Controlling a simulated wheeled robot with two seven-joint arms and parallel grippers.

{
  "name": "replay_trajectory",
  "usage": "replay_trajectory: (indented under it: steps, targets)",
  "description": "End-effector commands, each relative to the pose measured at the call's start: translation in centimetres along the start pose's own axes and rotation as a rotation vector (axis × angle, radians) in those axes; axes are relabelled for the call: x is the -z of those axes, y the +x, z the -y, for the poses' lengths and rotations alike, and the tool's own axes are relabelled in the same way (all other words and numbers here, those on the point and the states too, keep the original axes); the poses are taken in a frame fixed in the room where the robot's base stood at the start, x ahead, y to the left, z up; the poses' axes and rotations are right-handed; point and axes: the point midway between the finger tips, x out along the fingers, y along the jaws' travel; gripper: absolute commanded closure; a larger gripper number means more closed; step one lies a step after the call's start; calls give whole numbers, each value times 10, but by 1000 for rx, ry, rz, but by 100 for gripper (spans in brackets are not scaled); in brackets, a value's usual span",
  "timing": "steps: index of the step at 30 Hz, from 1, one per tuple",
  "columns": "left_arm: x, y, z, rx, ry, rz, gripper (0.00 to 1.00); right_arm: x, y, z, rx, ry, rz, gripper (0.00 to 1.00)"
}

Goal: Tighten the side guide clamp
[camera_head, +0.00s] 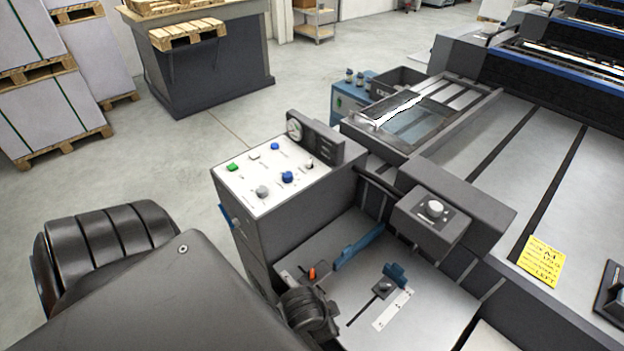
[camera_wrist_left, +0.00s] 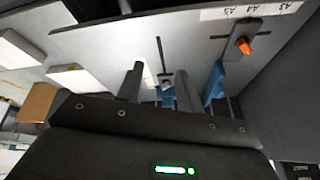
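An orange clamp lever (camera_head: 311,273) sits at the left edge of the grey feed table, beside the long blue side guide (camera_head: 358,248). In the left wrist view the orange lever (camera_wrist_left: 242,45) is at upper right by a scale strip, and the blue guide (camera_wrist_left: 214,82) is below it. A smaller blue stop (camera_head: 395,275) with a dark knob (camera_head: 382,287) stands on a slot. My left gripper (camera_wrist_left: 159,70) has its two fingers apart, with the knob and small stop visible between them; no contact shows. In the head view my left wrist covers the fingers. My right gripper is not in view.
A control panel (camera_head: 265,170) with coloured buttons rises behind the feed table. A dark box with a white dial (camera_head: 432,210) overhangs its far right side. A yellow note (camera_head: 541,261) lies on the machine at right. The feed table has bare surface around the guides.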

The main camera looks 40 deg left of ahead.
Motion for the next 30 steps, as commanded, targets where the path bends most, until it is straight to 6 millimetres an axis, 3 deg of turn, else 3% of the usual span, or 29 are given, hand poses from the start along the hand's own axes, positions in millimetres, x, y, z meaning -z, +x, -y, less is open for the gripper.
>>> replay_trajectory:
  steps: [1,3,9,15,20,23,27,30]
  targets:
    - [21,-22,0,2,54,-37,64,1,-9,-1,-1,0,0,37]
    - [49,-37,-7,-1,167,-95,64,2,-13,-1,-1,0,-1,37]
    - [99,-35,-31,-20,482,-218,64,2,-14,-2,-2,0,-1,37]
    - [128,-19,-53,-48,839,-309,64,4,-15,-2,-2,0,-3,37]
    - [129,6,-53,-92,1228,-327,64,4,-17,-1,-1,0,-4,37]
    - [109,28,-24,-149,1511,-267,64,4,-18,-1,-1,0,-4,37]
    - [69,44,50,-262,1786,-104,64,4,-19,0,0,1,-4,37]
    - [44,42,104,-341,1882,16,64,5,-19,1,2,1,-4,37]
